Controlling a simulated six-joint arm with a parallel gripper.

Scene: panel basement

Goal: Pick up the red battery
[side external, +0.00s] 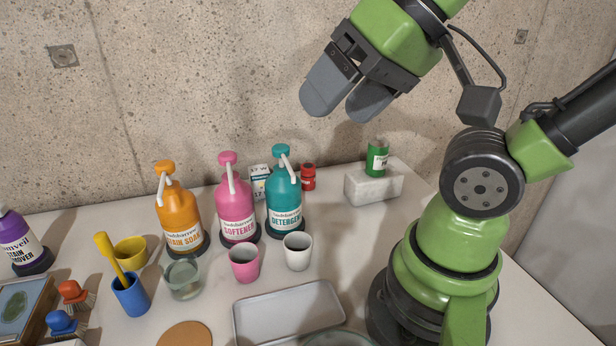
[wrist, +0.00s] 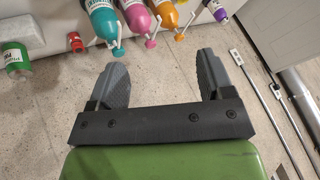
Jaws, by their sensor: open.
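The red battery (side external: 308,177) stands on the table near the wall, just right of the teal detergent bottle. It is small and its lower part is partly behind that bottle's side. In the wrist view the red battery (wrist: 75,42) shows at the upper left, left of the teal bottle. My gripper (side external: 345,108) is high above the table near the wall, above and right of the battery. Its two grey fingers are spread apart with nothing between them, as the wrist view also shows (wrist: 164,75).
Orange (side external: 178,215), pink (side external: 236,205) and teal (side external: 285,200) pump bottles stand in a row. A small white box (side external: 260,181) is behind the bottles. Cups and a grey tray (side external: 288,312) are in front.

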